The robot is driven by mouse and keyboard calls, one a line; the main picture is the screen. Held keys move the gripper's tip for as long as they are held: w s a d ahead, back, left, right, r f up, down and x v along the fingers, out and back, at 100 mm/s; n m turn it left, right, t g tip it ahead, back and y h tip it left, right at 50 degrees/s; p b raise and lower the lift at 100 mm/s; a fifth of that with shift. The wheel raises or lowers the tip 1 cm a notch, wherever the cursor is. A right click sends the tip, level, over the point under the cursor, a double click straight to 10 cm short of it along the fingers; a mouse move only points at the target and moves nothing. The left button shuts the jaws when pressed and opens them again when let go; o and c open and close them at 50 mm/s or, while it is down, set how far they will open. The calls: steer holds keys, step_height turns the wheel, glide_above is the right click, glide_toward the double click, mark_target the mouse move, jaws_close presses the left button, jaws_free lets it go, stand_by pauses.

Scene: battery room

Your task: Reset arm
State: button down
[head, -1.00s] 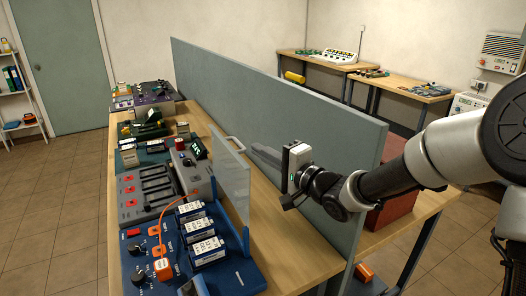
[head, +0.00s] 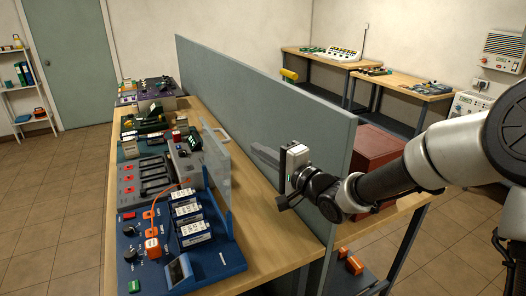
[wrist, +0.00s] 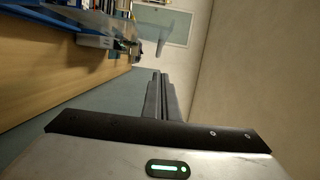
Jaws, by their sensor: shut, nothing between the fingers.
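My arm reaches in from the right in the head view. My gripper (head: 262,156) is at its end, raised in front of the grey partition panel (head: 255,108) and above the wooden bench. In the wrist view my gripper (wrist: 159,76) shows its two fingers together with nothing between them. In the head view the fingers point left, toward a clear upright shield (head: 217,180) on the bench, and look apart from it.
A blue charger unit (head: 205,262) with several white battery packs (head: 188,210) stands on the bench (head: 285,255). A grey slotted unit (head: 150,180) is behind it. A red box (head: 375,150) is beyond the partition. The floor at left is free.

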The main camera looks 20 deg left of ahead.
steer(key=shift+s+d, duration=0.1)
steer(key=shift+d, duration=0.05)
steer(key=w+d+f+n+t+h, duration=0.25)
steer(key=d+h, duration=0.65)
steer(key=d, duration=0.5)
steer(key=s+d+r+n+h+p, duration=0.1)
steer(key=s+d+r+h, duration=0.1)
steer(key=d, duration=0.4)
steer(key=s+d+r+h, duration=0.1)
steer(key=d+r+h, duration=0.1)
steer(key=d, duration=0.4)
steer(key=s+d+r+g+h+p, duration=0.3)
steer(key=s+d+r+h, duration=0.15)
steer(key=s+d, duration=0.8)
steer(key=s+d+n+g+y+p, duration=0.1)
steer(key=s+d+n+g, duration=0.1)
steer(key=s, duration=1)
steer(key=shift+s+d, duration=0.2)
steer(key=shift+d, duration=0.2)
